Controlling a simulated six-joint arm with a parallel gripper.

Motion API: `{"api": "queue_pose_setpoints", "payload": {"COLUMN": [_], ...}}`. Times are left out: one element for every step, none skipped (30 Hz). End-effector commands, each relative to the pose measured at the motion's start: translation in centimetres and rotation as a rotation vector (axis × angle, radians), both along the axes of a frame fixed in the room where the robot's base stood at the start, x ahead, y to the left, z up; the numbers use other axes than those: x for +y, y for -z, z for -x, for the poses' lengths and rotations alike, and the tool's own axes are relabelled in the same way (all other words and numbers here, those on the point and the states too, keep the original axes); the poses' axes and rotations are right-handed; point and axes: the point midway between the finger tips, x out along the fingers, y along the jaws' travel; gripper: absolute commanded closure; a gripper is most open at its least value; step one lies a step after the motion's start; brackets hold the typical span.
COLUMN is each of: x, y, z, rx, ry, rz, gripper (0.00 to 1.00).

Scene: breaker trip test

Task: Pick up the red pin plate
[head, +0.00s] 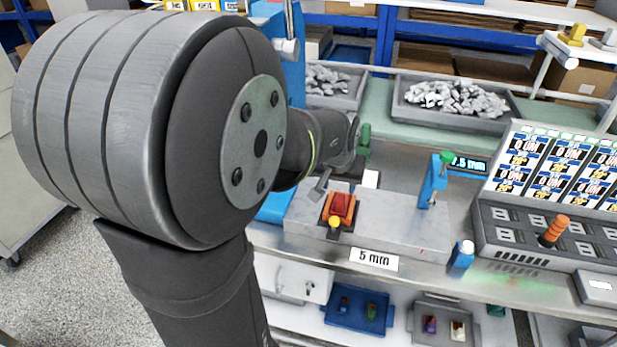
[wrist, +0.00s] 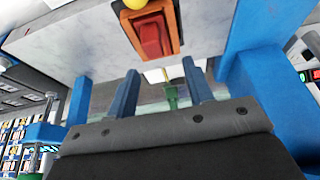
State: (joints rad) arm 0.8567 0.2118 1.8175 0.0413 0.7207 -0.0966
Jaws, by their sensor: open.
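A red block (head: 340,205) sits in an orange frame on the grey bench block, with a yellow ball at its front. It also shows at the top of the wrist view (wrist: 152,36). It looks like a rocker switch; I cannot tell whether it is the red pin plate, and no other clear red plate shows. My gripper (wrist: 162,82) is open, its two fingers apart with nothing held between them. The red block lies beyond the fingertips in the wrist view. In the head view my arm hides much of the gripper, near the back of the block.
A blue clamp with a green knob (head: 446,158) stands on the right of the block. A small blue bottle (head: 461,256) and a panel with an orange knob (head: 553,231) are further right. Bins of grey pieces (head: 455,99) stand behind. A blue tray (head: 340,322) is on the lower shelf.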

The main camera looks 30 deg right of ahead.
Motion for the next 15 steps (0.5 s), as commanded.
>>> {"api": "queue_pose_setpoints", "payload": {"x": [-0.1,-0.1,-0.2,-0.2,-0.3,-0.4,-0.4,-0.5,-0.7,-0.9,-1.0,-1.2,-1.3,-1.4,-1.5], "y": [0.5,0.6,0.8,0.9,1.0,1.3,1.6,2.0,2.6,3.0,3.5,4.1,4.4,4.7,5.1], "z": [-0.1,-0.2,-0.2,-0.2,-0.2,-0.3,-0.3,-0.3,-0.3,-0.3,-0.4,-0.4,-0.5,-0.6,-0.8], "rx": [0.001,0.001,0.001,0.001,0.001,0.001,0.001,0.002,0.003,0.002,0.003,0.003,0.002,0.003,0.001], "ry": [0.0,0.0,0.0,0.0,0.0,0.0,0.0,0.0,0.0,0.001,0.001,0.001,0.0,0.0,0.0], "rz": [-0.001,-0.001,-0.001,-0.001,-0.001,-0.001,-0.001,-0.002,-0.003,-0.002,-0.004,-0.003,-0.002,-0.003,-0.003], "gripper": [0.53,0.53,0.53,0.53,0.53,0.53,0.53,0.53,0.53,0.53,0.53,0.53,0.53,0.53,0.53]}}
